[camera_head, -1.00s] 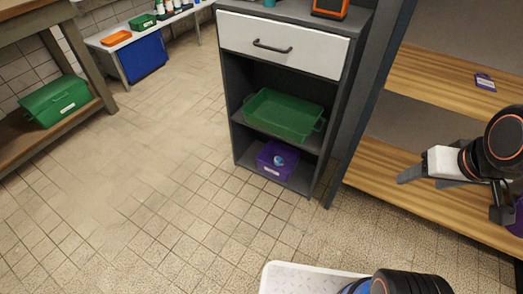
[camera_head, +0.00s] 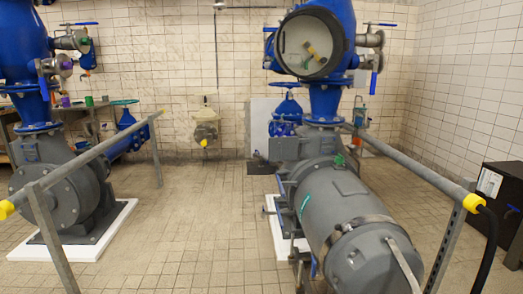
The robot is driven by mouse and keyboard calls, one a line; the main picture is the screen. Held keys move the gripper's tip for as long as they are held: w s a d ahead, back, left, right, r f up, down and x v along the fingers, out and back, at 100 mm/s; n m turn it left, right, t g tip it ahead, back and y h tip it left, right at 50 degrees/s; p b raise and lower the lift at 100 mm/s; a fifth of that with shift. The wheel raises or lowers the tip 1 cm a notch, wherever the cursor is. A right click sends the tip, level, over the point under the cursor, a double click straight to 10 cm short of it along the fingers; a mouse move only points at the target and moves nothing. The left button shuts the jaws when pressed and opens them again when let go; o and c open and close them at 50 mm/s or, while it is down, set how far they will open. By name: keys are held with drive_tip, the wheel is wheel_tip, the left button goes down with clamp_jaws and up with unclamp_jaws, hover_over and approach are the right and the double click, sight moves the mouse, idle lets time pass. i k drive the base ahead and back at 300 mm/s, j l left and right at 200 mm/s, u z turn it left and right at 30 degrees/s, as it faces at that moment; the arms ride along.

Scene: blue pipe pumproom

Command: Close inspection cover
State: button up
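A round inspection port (camera_head: 312,45) with a dark rim sits on the blue pipe (camera_head: 325,98) above the right-hand pump, near the top of the view. Its face looks toward me. A pale inside and a small yellow and orange thing show within the rim. I cannot tell whether a clear cover lies over it or whether it stands open. No separate cover can be made out for sure. My gripper is not in view.
The grey pump motor (camera_head: 345,215) extends toward me below the port. Grey railings with yellow ends flank it, one at left (camera_head: 90,155) and one at right (camera_head: 410,162). A dark cabinet (camera_head: 495,205) stands far right. The tiled floor (camera_head: 185,225) between the two pumps is clear.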

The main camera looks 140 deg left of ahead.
sight(284, 150)
drive_tip(key=u, duration=4.2)
